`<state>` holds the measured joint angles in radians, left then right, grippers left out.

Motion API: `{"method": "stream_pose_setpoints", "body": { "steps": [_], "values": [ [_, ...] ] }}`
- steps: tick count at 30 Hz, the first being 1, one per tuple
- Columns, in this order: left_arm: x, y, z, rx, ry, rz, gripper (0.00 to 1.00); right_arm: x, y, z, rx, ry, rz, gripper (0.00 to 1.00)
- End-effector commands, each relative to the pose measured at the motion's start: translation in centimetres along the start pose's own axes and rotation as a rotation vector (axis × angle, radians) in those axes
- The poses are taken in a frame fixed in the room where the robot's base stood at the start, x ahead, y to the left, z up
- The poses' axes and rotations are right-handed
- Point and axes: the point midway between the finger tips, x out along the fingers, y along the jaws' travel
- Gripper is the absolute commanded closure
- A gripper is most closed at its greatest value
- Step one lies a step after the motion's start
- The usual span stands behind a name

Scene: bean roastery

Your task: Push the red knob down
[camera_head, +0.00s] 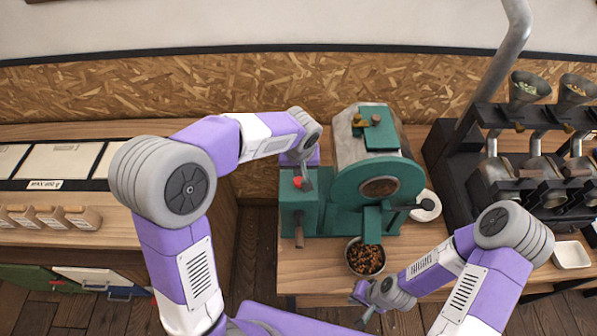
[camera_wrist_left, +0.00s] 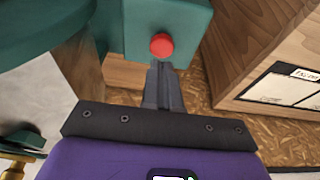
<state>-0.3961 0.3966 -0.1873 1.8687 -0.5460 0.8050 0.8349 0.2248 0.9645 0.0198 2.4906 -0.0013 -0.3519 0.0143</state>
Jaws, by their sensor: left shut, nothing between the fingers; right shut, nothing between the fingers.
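The red knob (camera_head: 298,182) sits on top of the green control box (camera_head: 299,213) at the left side of the green roaster. In the left wrist view the red knob (camera_wrist_left: 161,45) shows just past the tip of my left gripper (camera_wrist_left: 158,66). My left gripper (camera_head: 307,181) is shut and empty, pointing down at the knob from behind and right; I cannot tell whether it touches the knob. My right gripper (camera_head: 365,308) is shut and empty, low in front of the roaster near the bowl of beans (camera_head: 353,262).
The roaster drum (camera_head: 362,145) stands just right of the knob. A black rack with metal roasters (camera_head: 478,190) stands at the right. A white dish (camera_head: 572,255) lies at the far right.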

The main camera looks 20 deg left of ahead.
Motion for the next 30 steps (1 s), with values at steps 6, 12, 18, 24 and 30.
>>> {"method": "stream_pose_setpoints", "body": {
  "steps": [6, 12, 18, 24, 30],
  "values": [
    [-2.5, 0.0, -0.7, 0.0, 0.001, 0.001, 1.0, -1.8, -0.7, 0.1, 0.0, 0.0, 0.0, 1.0],
    [-4.4, 0.0, -1.1, 0.001, 0.001, 0.001, 1.0, -3.0, -1.1, 0.1, 0.0, 0.0, 0.0, 1.0],
    [-5.5, 0.0, -1.4, 0.002, 0.0, 0.0, 1.0, -3.7, -1.4, 0.2, 0.0, 0.0, 0.0, 1.0],
    [-5.4, 0.0, -1.4, 0.002, 0.0, 0.0, 1.0, -3.6, -1.3, 0.1, 0.0, 0.0, 0.0, 1.0],
    [-5.3, 0.0, -1.4, 0.001, 0.0, 0.0, 1.0, -3.6, -1.3, 0.2, 0.0, 0.0, 0.0, 1.0]
  ]
}}
